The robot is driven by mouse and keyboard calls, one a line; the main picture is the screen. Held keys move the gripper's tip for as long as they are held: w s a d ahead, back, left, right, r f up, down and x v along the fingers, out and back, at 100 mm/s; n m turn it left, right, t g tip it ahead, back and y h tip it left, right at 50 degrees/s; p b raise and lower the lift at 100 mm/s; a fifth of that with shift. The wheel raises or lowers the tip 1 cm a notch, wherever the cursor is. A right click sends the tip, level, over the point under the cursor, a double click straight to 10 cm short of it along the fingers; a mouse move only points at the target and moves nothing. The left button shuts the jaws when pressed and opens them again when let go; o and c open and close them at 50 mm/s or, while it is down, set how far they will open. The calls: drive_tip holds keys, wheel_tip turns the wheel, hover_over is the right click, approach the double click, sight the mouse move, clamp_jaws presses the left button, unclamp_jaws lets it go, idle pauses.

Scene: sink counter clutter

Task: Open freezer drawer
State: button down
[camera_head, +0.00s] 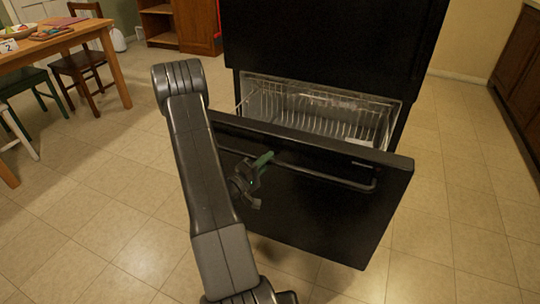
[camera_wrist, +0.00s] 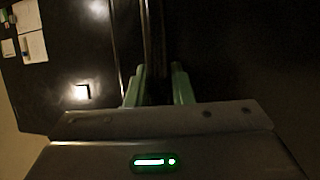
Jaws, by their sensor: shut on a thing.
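The black freezer drawer (camera_head: 340,213) at the bottom of the black fridge is pulled out. A wire basket (camera_head: 318,112) shows inside the opening behind its front. A long bar handle (camera_head: 318,177) runs across the upper part of the drawer front. My gripper (camera_head: 262,160), with green fingers, is at the left part of this handle. In the wrist view, the green fingers (camera_wrist: 158,88) stand on either side of the dark handle bar (camera_wrist: 155,50), shut on it. My arm hides the left edge of the drawer front.
A wooden table (camera_head: 62,40) and chairs (camera_head: 82,62) stand at the left. A wooden cabinet (camera_head: 182,25) is at the back. Dark cabinets (camera_head: 520,70) line the right side. The tiled floor (camera_head: 455,235) is clear around the drawer.

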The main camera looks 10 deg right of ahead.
drive_tip(key=shift+s+a, duration=0.5)
drive_tip(key=shift+s, duration=0.3)
drive_tip(key=c, duration=1.3)
unclamp_jaws()
drive_tip(key=shift+a, duration=0.1)
drive_tip(key=p+v, duration=0.2)
drive_tip(key=v, duration=1.1)
drive_tip(key=shift+s+a+f, duration=0.2)
drive_tip(key=shift+s+a, duration=0.05)
drive_tip(key=b+x, duration=0.2)
drive_tip(key=x, duration=1.2)
drive_tip(key=shift+w+r, duration=0.1)
